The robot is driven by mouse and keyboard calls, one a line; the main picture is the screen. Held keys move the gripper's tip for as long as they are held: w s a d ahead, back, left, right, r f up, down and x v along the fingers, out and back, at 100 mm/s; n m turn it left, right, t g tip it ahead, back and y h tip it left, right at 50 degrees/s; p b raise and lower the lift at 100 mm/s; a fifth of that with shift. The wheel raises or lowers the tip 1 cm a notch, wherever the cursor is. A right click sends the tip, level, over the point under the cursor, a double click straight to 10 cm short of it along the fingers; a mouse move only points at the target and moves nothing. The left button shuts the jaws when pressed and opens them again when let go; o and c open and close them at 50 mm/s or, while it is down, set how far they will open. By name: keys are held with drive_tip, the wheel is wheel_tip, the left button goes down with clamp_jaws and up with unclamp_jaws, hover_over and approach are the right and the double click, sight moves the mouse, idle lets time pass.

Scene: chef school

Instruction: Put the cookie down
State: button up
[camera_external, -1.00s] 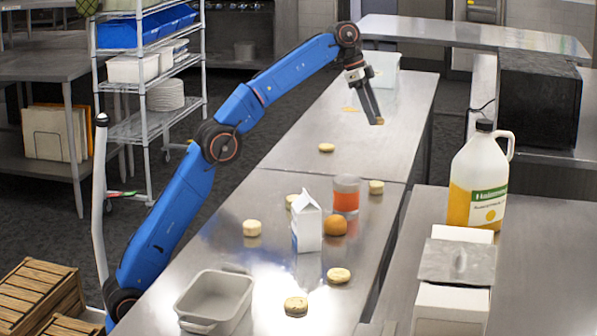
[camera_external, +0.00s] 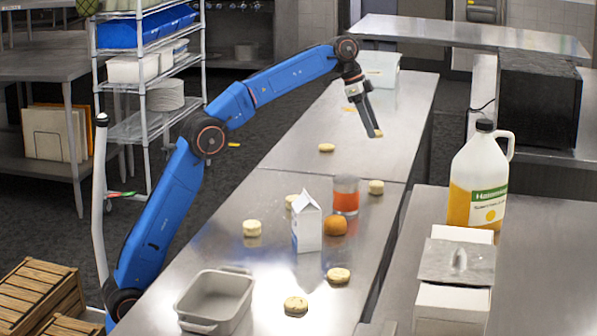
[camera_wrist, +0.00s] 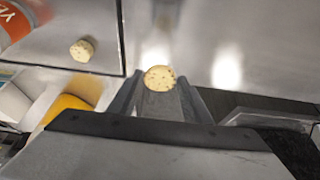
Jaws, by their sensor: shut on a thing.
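My gripper (camera_external: 375,134) is over the right edge of the far steel table (camera_external: 290,155), pointing down. It is shut on a cookie (camera_external: 379,133), a small pale round one at its fingertips. In the wrist view the held cookie (camera_wrist: 159,78) shows dark specks and sits between the two fingers. I cannot tell whether it touches the table top. Another cookie (camera_external: 326,147) lies on the same table, to the left of the gripper.
The near table holds several cookies (camera_external: 252,228), a milk carton (camera_external: 307,226), an orange (camera_external: 335,225), a glass with red content (camera_external: 346,196) and an empty grey tray (camera_external: 236,290). A translucent bin (camera_external: 385,68) stands behind the gripper. The far table is mostly clear.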

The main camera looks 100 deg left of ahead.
sight(374, 168)
drive_tip(key=shift+f, duration=0.15)
drive_tip(key=shift+f, duration=4.95)
drive_tip(key=shift+f, duration=0.1)
drive_tip(key=o, duration=1.1)
drive_tip(key=v, duration=1.2)
drive_tip(key=shift+d, duration=0.1)
